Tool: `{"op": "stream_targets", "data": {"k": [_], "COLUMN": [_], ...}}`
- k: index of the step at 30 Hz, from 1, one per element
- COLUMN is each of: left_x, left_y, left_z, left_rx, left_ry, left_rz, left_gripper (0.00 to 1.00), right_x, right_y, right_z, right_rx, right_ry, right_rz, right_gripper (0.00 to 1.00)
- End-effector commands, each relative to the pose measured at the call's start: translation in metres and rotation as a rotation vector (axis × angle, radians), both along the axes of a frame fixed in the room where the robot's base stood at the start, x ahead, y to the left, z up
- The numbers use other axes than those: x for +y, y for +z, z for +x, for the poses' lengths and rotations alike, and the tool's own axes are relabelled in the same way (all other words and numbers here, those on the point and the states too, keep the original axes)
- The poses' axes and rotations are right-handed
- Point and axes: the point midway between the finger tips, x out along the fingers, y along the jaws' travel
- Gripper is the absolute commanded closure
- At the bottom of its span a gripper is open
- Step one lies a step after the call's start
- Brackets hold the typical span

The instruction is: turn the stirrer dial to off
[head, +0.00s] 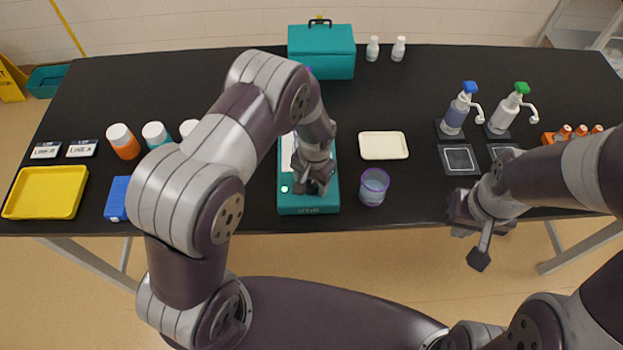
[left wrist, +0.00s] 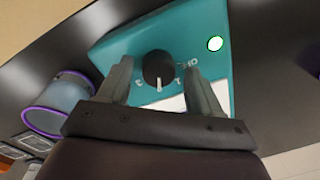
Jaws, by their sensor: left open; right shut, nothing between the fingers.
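The teal stirrer (head: 288,208) stands at the table's front edge, with a lit pale-green lamp (left wrist: 215,43) on its front panel. Its black round dial (left wrist: 158,68) shows in the left wrist view, its white pointer mark toward the bottom of that picture. My right gripper (head: 478,240) is shut and empty at the front edge, right.
A purple-rimmed clear cup (head: 373,186) stands close to the stirrer's right side, with a cream tray (head: 384,146) behind it. A blue block (head: 117,198) and yellow tray (head: 45,192) are at left. Two pump bottles (head: 456,112) stand at right. A teal box (head: 321,52) is behind.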

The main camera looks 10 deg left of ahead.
Motion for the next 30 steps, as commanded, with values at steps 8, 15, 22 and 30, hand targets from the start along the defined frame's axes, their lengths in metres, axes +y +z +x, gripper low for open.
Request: {"op": "stream_targets", "data": {"k": [8, 15, 22, 30], "left_x": [0.000, 0.000, 0.000, 0.000], "left_y": [0.000, 0.000, -0.001, -0.002], "left_z": [0.000, 0.000, 0.001, 0.001], "left_rx": [0.000, 0.000, -0.001, -0.001], "left_ry": [0.000, 0.009, 0.091, 0.307], "left_rz": [0.000, 0.000, 0.000, 0.000], "left_gripper": [0.92, 0.92, 0.92, 0.92], "right_x": [0.000, 0.000, 0.000, 0.000], "right_y": [0.000, -0.001, -0.006, -0.017], "right_z": [0.000, 0.000, 0.000, 0.000], "right_rx": [0.000, 0.000, 0.000, 0.000], "right_ry": [0.000, 0.000, 0.000, 0.000], "right_rz": [0.000, 0.000, 0.000, 0.000], "right_gripper": [1.00, 1.00, 1.00, 1.00]}}
